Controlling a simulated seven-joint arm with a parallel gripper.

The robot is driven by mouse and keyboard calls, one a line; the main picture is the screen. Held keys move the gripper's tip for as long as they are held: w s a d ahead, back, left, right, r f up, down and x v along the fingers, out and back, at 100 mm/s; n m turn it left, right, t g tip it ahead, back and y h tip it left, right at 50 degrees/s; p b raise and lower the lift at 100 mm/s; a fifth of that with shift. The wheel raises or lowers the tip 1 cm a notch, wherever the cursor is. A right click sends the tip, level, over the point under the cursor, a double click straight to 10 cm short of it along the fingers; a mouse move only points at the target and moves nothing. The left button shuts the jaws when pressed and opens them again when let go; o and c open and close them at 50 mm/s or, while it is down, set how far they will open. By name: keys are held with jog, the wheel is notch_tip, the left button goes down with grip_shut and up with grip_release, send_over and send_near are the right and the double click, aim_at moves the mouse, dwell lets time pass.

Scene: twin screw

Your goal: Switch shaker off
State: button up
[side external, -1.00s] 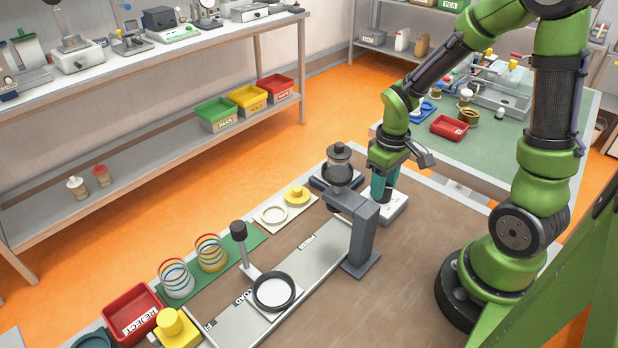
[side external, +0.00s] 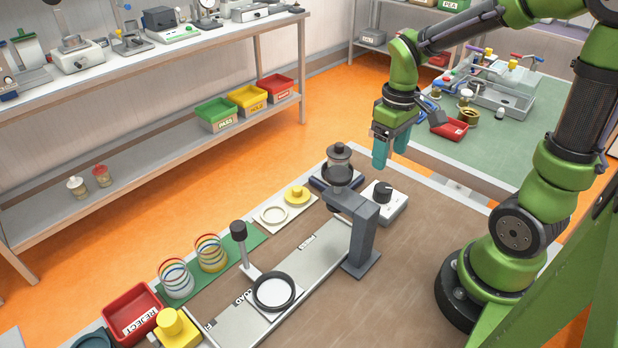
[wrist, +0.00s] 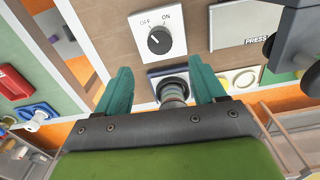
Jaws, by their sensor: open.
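The white switch box (side external: 397,210) stands on the brown bench, with a black knob (side external: 383,191) on top. In the wrist view, the knob (wrist: 159,40) sits below the printed words OFF and ON. Its pale mark seems to point up-left, towards OFF, but it is small. The shaker (side external: 339,165), a clear jar with a dark cap on a dark base, stands left of the box; part of it shows between my fingers in the wrist view (wrist: 173,92). My gripper (side external: 390,158) is open and empty, teal fingers down, above the box and apart from the knob.
A grey post with an arm (side external: 362,230) stands close in front of the shaker and box. A metal rail (side external: 305,262) runs to the front left. A green side table (side external: 520,150) with a red tray lies behind right. Bare bench lies right of the post.

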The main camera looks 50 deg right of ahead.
notch_tip(320, 180, up, 8)
dwell(0.5)
jog(key=s+a+r+m+t+y, duration=0.1)
jog(key=s+a+t, duration=0.1)
jog(key=a, duration=0.3)
jog(key=s+a+r+m+t+y, duration=0.1)
jog(key=s+a+m+t, duration=0.1)
jog(key=a+t, duration=0.3)
jog(key=shift+a+r, duration=0.3)
jog(key=shift+a, duration=0.1)
dwell(0.6)
